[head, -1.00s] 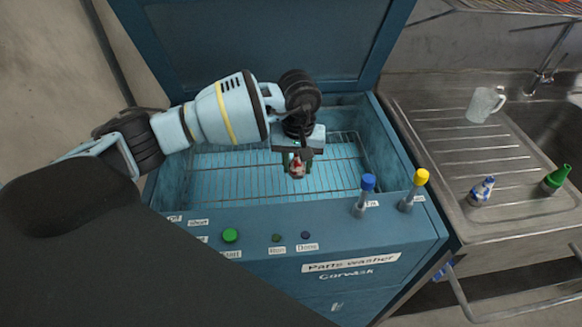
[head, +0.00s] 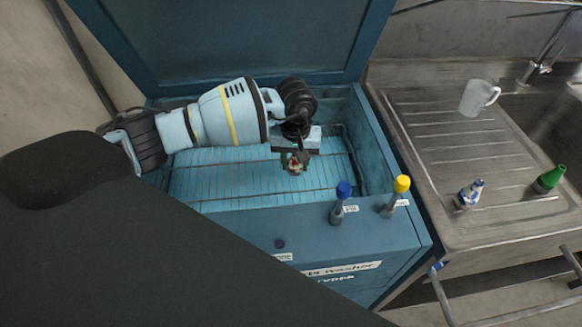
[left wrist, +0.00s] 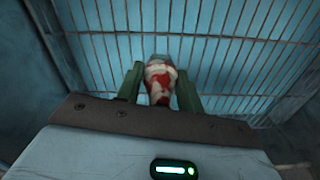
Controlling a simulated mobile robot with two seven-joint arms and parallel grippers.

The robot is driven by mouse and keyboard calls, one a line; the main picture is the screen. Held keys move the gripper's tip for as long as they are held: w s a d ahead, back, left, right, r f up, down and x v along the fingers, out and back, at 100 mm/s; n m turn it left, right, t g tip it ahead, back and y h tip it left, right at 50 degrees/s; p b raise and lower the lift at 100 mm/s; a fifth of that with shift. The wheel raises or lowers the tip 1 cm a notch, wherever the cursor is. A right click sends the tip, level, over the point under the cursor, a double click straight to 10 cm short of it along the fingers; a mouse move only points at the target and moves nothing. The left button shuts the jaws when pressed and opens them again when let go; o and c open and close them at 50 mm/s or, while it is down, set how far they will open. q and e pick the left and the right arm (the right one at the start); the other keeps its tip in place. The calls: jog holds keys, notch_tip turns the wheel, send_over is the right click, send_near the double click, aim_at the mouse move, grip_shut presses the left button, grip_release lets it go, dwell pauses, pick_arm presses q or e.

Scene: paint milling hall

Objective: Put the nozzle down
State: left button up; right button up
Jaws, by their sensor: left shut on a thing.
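My left gripper (head: 294,160) is inside the open parts washer (head: 357,235), above its wire rack (head: 225,180). It is shut on a small nozzle (head: 295,167) with red and whitish patches. In the left wrist view the nozzle (left wrist: 160,82) sits between the two green fingers of the gripper (left wrist: 160,85), with the rack (left wrist: 215,45) behind it. I cannot tell whether the nozzle touches the rack. My right gripper is not in view.
The washer's lid (head: 230,40) stands open at the back. A blue-topped lever (head: 342,195) and a yellow-topped one (head: 398,190) rise from its front edge.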

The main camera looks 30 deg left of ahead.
aim_at(295, 173)
pick_arm(q)
jog(key=shift+f, duration=2.15)
jog(key=shift+f, duration=0.15)
jog(key=o, duration=1)
notch_tip(295, 173, up, 12)
jog(key=shift+r, duration=0.15)
